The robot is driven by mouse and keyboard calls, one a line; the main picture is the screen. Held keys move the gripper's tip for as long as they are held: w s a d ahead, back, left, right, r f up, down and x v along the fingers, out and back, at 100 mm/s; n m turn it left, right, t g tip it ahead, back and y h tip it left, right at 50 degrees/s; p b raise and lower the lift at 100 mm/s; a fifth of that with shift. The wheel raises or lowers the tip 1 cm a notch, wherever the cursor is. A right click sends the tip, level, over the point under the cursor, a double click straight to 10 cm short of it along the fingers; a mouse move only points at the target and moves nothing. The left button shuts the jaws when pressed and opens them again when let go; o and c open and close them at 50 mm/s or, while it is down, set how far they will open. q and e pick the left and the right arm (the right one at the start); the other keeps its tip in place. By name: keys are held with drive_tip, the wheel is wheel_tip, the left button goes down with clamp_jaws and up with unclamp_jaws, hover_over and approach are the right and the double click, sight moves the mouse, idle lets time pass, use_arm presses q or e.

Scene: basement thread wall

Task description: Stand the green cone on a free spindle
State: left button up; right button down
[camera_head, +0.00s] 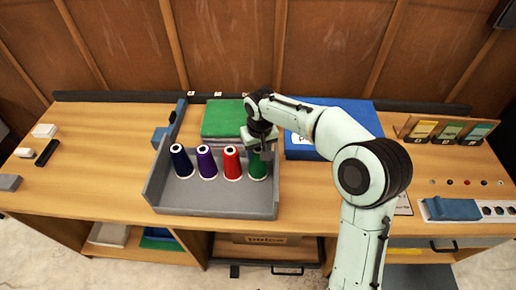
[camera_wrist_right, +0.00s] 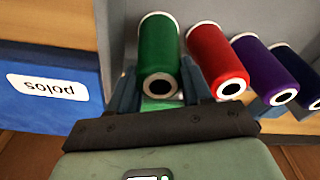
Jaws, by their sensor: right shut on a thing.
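The green cone (camera_head: 258,168) is upright at the right end of a row in a grey tray (camera_head: 218,200). My right gripper (camera_head: 260,150) is over it from behind and above, shut on it. In the right wrist view the green cone (camera_wrist_right: 158,45) sits between the two fingers of the gripper (camera_wrist_right: 160,88). The red cone (camera_head: 232,163) is close on its left, then the purple cone (camera_head: 207,163) and the navy cone (camera_head: 182,162). No spindle can be made out clearly. My left gripper is not in view.
A blue box (camera_head: 300,150), labelled "polos" in the right wrist view (camera_wrist_right: 45,85), is right of the tray. A wooden rack with colour cards (camera_head: 448,131) and small coloured dots are at the right. The bench's left side has free room.

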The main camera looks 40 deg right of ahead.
idle(0.3)
idle(0.4)
drive_tip(key=shift+s+f, duration=0.1)
drive_tip(key=shift+f, duration=0.2)
drive_tip(key=shift+c, duration=2)
unclamp_jaws()
drive_tip(key=shift+r, duration=0.1)
wheel_tip(320, 180, up, 13)
drive_tip(key=s+p, duration=0.1)
drive_tip(key=shift+s+a+p, duration=0.25)
drive_tip(key=shift+p, duration=0.15)
